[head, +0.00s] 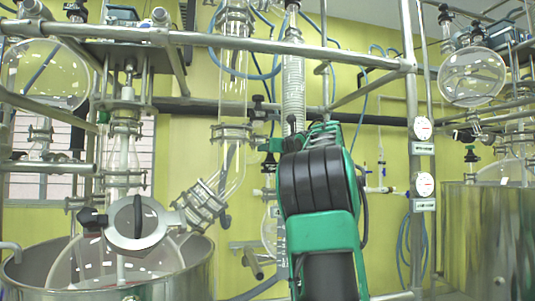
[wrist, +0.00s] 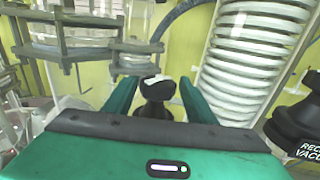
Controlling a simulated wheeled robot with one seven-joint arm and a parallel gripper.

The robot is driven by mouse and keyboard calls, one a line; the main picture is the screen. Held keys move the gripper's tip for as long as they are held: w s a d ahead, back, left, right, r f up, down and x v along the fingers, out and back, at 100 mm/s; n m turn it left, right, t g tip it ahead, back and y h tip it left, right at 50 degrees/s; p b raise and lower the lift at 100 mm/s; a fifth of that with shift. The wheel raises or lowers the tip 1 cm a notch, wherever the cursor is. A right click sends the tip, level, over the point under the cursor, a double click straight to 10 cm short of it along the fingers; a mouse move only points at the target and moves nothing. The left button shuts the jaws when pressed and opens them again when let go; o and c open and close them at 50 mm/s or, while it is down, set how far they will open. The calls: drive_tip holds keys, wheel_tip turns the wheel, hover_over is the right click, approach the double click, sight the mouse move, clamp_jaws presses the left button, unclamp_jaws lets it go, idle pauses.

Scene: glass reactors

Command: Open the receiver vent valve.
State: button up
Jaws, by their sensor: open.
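In the wrist view, a black valve knob (wrist: 155,92) with a pale mark on its top lies between the two green fingers of my gripper (wrist: 158,88). The fingers are apart, one on each side of the knob, and I see a gap on both sides. No label shows on this knob, so I cannot tell for sure that it is the receiver vent valve. To its right is a black valve part (wrist: 296,125) with partly cut-off lettering, "REC…" over "VACU…". In the head view my green and black arm hides the fingertips and the knob between them.
A white coiled condenser (wrist: 255,55) stands close behind the right finger. Clamped glass flanges (wrist: 90,45) are at the upper left. In the head view, a steel rail (head: 250,42) crosses above, and a steel vessel (head: 185,285) with a round glass-port fitting (head: 138,222) stands left.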

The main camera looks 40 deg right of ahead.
drive_tip(key=shift+a+r+m+g+h, duration=0.1)
drive_tip(key=shift+a+m+g+h, duration=0.2)
drive_tip(key=shift+m+h, duration=0.4)
drive_tip(key=shift+s+r+m+g+h, duration=0.15)
drive_tip(key=shift+m+g+h, duration=0.2)
drive_tip(key=shift+h, duration=0.35)
drive_tip(key=shift+r+m+g+h, duration=0.15)
drive_tip(key=shift+m+g+h, duration=0.15)
drive_tip(key=shift+h, duration=0.4)
drive_tip(key=shift+w+d+f+m+g+h, duration=0.1)
drive_tip(key=shift+w+f+m+g+h, duration=0.4)
drive_tip(key=shift+w, duration=0.3)
drive_tip(key=shift+s+r+m+h, duration=0.15)
drive_tip(key=shift+s+m+h, duration=0.1)
drive_tip(key=shift+s+h, duration=0.1)
drive_tip(key=shift+s+d+m+g+h, duration=0.25)
drive_tip(key=shift+m+g, duration=0.05)
drive_tip(key=shift+g, duration=0.15)
drive_tip(key=shift+s+d, duration=0.1)
drive_tip(key=c, duration=0.9)
